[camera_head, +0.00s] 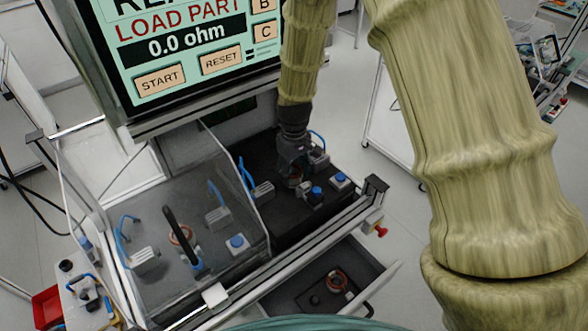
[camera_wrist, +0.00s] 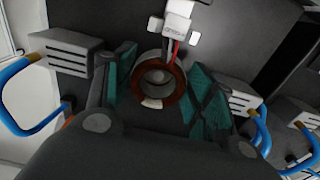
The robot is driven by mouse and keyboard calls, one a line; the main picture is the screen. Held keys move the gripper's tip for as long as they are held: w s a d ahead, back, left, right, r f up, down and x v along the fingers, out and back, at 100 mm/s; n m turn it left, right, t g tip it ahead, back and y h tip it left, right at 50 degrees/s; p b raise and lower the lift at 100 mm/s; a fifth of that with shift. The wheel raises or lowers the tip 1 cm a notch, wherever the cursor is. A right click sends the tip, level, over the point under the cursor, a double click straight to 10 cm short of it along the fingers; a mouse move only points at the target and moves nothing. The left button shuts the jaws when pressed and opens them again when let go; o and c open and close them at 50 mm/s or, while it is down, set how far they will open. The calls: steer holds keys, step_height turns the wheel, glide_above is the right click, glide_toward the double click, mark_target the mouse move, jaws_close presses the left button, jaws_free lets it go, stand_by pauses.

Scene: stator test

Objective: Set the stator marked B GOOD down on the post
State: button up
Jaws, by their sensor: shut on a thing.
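My gripper (camera_head: 294,168) is over the open right bay of the test bench. In the wrist view its teal-padded fingers stand on both sides of a stator (camera_wrist: 174,93), a grey ring with copper-brown winding, and are shut on it. A small white patch shows on the ring's near side; no marking is readable. A rounded grey shape, perhaps the post (camera_wrist: 157,76), shows inside the ring's bore. I cannot tell whether the ring is around it or above it. In the head view the gripper hides most of the stator.
Grey clamp blocks (camera_wrist: 72,52) with blue cables flank the gripper; a white connector (camera_wrist: 178,25) with red lead is beyond. A clear cover encloses the left bay with another stator (camera_head: 180,234). An open drawer holds a stator (camera_head: 337,280). The screen (camera_head: 190,45) reads LOAD PART, 0.0 ohm.

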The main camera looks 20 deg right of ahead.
steer(key=shift+f, duration=0.1)
steer(key=o, duration=1.4)
step_height(320, 180, up, 12)
stand_by(0.6)
